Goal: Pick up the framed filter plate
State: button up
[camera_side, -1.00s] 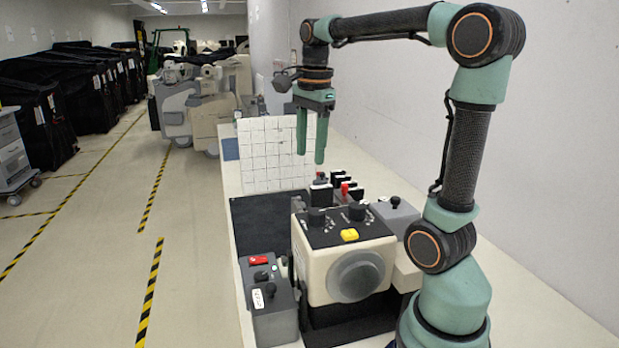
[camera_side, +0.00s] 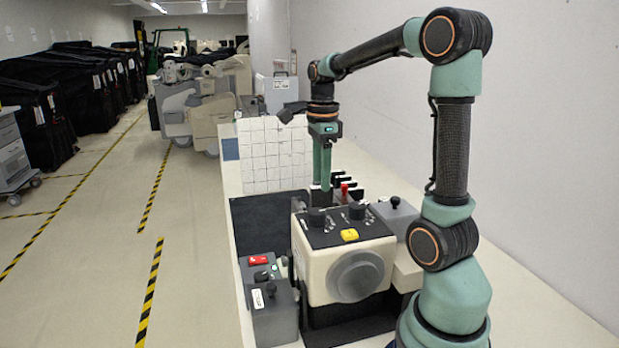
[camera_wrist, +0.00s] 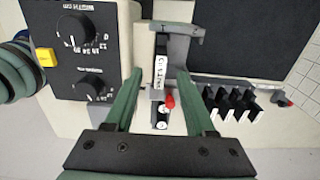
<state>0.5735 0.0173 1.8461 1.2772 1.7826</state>
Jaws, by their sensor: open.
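Several thin upright plates with black faces and pale edges stand in a row in the wrist view (camera_wrist: 236,104). They also show behind the control box in the side view (camera_side: 346,183). I cannot tell for sure which is the framed filter plate. My gripper (camera_side: 321,184) points straight down just left of this row. In the wrist view my gripper (camera_wrist: 159,76) is open and empty. Between its fingers show a labelled pale strip (camera_wrist: 160,70), a red knob (camera_wrist: 169,101) and a small white-and-black part (camera_wrist: 162,116). The right finger is close to the plates.
A beige control box (camera_side: 345,262) with black knobs and a yellow button (camera_side: 349,235) stands in front of the gripper. A white tiled panel (camera_side: 265,150) is behind. A dark mat (camera_side: 265,222) lies left. The bench is clear along the wall at right.

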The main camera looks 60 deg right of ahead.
notch_tip(320, 180, down, 4)
jog(key=shift+s+f, duration=0.1)
grip_shut()
dwell(1.5)
